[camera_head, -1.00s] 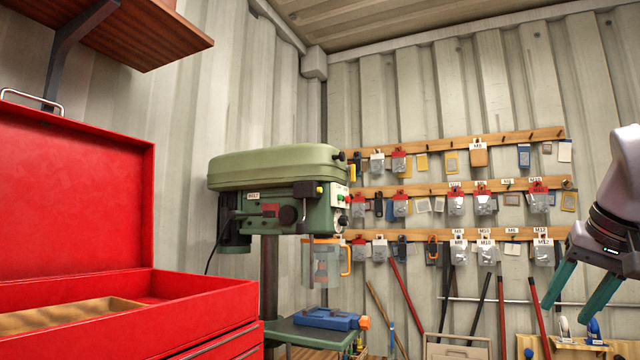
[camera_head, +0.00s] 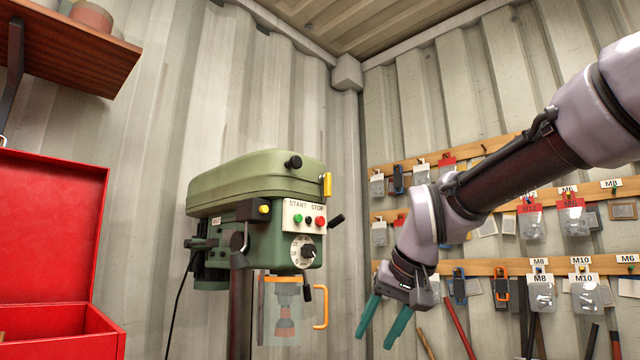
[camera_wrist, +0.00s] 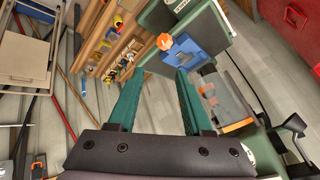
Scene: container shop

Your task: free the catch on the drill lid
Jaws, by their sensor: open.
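The drill's lid (camera_head: 255,178) is a long rounded green cover on top of the drill press, and it looks closed. A yellow catch (camera_head: 327,185) stands upright on the lid's front right end, and a black knob (camera_head: 293,162) is beside it. My gripper (camera_head: 374,340) is to the right of the drill head and well below the catch. Its green fingers point down, apart and empty. In the wrist view the open fingers (camera_wrist: 157,90) point towards the floor and drill table. The lid and catch do not show there.
The clear guard with an orange handle (camera_head: 320,307) hangs below the drill head. In the wrist view a blue vise (camera_wrist: 195,55) sits on the drill table near my fingers. A red toolbox (camera_head: 60,335) is at left.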

